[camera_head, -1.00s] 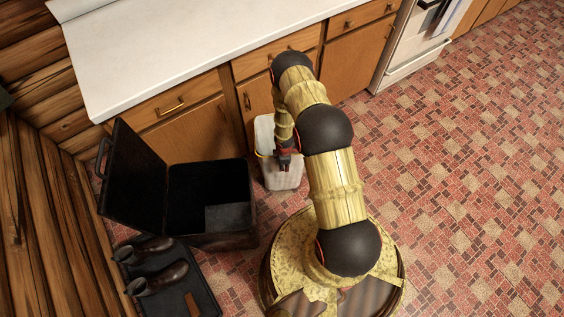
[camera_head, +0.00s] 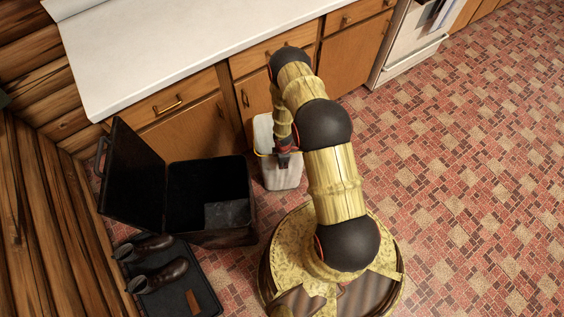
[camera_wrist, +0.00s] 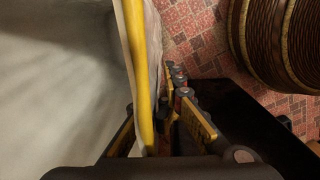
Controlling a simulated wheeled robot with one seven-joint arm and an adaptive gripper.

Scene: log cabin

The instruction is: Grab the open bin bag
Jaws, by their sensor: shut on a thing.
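The open bin bag (camera_head: 283,178) is a white bag with a yellow band along its rim. It stands upright on the floor, in front of the wooden cabinets and right of the black chest. In the wrist view the pale inside of the bag (camera_wrist: 60,100) fills the left side, and the yellow rim runs down the middle. My gripper (camera_head: 284,158) is at the bag's rim. In the wrist view my gripper (camera_wrist: 163,110) has one finger inside and one outside, shut on the rim. My arm hides part of the bag's opening in the head view.
An open black chest (camera_head: 212,237) stands close on the left, its lid (camera_head: 135,180) raised. A dark tray (camera_head: 200,285) with a pair of boots (camera_head: 150,262) lies before it. Cabinets and a white counter (camera_head: 190,40) are behind. The tiled floor (camera_head: 480,180) at the right is free.

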